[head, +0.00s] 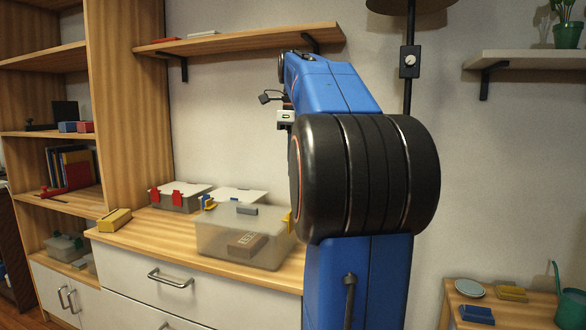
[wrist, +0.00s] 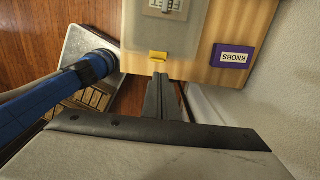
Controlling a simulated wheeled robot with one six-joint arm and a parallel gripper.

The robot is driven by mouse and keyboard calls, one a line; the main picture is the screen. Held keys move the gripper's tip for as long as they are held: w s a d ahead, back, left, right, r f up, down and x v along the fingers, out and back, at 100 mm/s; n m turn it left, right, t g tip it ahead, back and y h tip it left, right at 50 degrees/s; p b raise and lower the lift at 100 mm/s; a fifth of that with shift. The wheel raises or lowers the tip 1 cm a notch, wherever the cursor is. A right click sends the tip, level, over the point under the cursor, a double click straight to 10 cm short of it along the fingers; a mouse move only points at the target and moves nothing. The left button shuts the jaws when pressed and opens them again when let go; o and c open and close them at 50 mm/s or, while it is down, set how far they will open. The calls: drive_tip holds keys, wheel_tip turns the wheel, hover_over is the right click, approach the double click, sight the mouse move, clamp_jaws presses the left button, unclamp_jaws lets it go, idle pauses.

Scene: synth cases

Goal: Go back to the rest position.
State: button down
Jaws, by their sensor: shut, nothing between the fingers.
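My gripper (wrist: 161,80) shows in the wrist view with its dark fingers together and nothing between them. Its fingertips appear just below the yellow latch (wrist: 158,56) of a translucent lidded box, over the wooden top's edge; I cannot tell the height gap. In the head view my blue arm with its black joint fills the middle. The gripper's fingers cannot be made out there.
The translucent box (head: 222,240) with a brown item inside stands on the wooden cabinet top (head: 150,240). A red-latched box (head: 178,201) and a yellow box (head: 115,220) are nearby. A purple KNOBS box (wrist: 232,56) lies beside the wall. A wall shelf (head: 240,38) hangs above.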

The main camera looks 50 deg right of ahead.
idle(0.3)
drive_tip(key=s+a+f+n+t, duration=0.1)
drive_tip(key=a+f+n, duration=0.55)
drive_tip(key=a, duration=0.25)
drive_tip(key=s+a+f+n+t, duration=0.1)
drive_tip(key=s+a+f+n, duration=0.1)
drive_tip(key=a+f+n, duration=0.5)
drive_tip(key=s+a+f+n+t, duration=0.1)
drive_tip(key=s+a+f+n, duration=0.4)
drive_tip(key=a+f+n, duration=0.2)
drive_tip(key=s+a+f+n+t, duration=0.1)
drive_tip(key=s+a+f+n, duration=0.4)
drive_tip(key=f+n, duration=0.6)
drive_tip(key=shift+s+a+f+t, duration=0.15)
drive_tip(key=shift+a+f+t, duration=0.15)
drive_tip(key=shift+a+f, duration=0.55)
